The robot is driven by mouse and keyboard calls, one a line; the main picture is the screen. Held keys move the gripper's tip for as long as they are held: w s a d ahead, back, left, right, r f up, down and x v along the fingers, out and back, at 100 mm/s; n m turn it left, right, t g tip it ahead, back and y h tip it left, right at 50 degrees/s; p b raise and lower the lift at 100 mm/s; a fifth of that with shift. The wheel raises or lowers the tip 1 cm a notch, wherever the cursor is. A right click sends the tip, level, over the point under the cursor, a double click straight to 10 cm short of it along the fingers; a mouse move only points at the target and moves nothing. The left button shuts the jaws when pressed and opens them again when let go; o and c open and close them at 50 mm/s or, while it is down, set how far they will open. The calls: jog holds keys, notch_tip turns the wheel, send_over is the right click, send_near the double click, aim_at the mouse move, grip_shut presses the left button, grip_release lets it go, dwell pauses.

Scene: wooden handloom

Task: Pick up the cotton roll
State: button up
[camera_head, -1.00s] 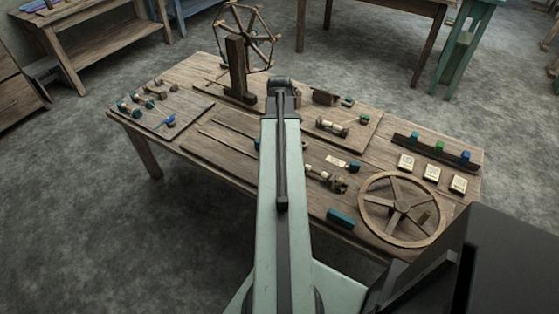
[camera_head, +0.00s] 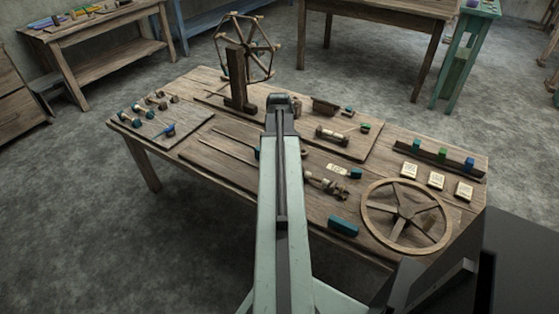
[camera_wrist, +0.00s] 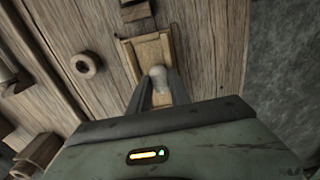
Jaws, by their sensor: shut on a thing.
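The cotton roll (camera_wrist: 158,73), a small pale rounded piece, shows in the wrist view between the fingertips of my gripper (camera_wrist: 159,82). The two dark fingers are shut on it from either side. Its lower part is hidden by the fingers. Behind it is a shallow light-wood tray (camera_wrist: 146,48) on the tabletop; I cannot tell whether the roll still touches it. In the head view my arm reaches over the table, and its end hides the gripper and the roll.
The wooden table (camera_head: 225,180) holds a spoked wheel (camera_head: 406,216), an upright wheel on a post (camera_head: 247,48), a pale spool (camera_head: 332,136) and a teal block (camera_head: 343,226). In the wrist view a round wooden piece (camera_wrist: 86,65) lies left of the tray, and grey floor is at right.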

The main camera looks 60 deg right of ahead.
jog(key=shift+s+f+p, duration=0.3)
jog(key=shift+s+f, duration=0.05)
jog(key=shift+f, duration=0.1)
jog(key=shift+w+d+r+p, duration=0.1)
jog(key=shift+d+r+p, duration=0.15)
jog(key=shift+p, duration=0.35)
jog(key=shift+w+d+r+p, duration=0.2)
jog(key=shift+d+r+p, duration=0.2)
jog(key=shift+p, duration=0.4)
grip_shut()
jog(key=shift+a+r, duration=0.1)
jog(key=shift+r, duration=0.1)
notch_tip(320, 180, up, 6)
jog(key=p, duration=0.6)
jog(key=shift+w+r+p, duration=0.1)
jog(key=shift+r+p, duration=0.05)
jog(key=shift+p, duration=0.15)
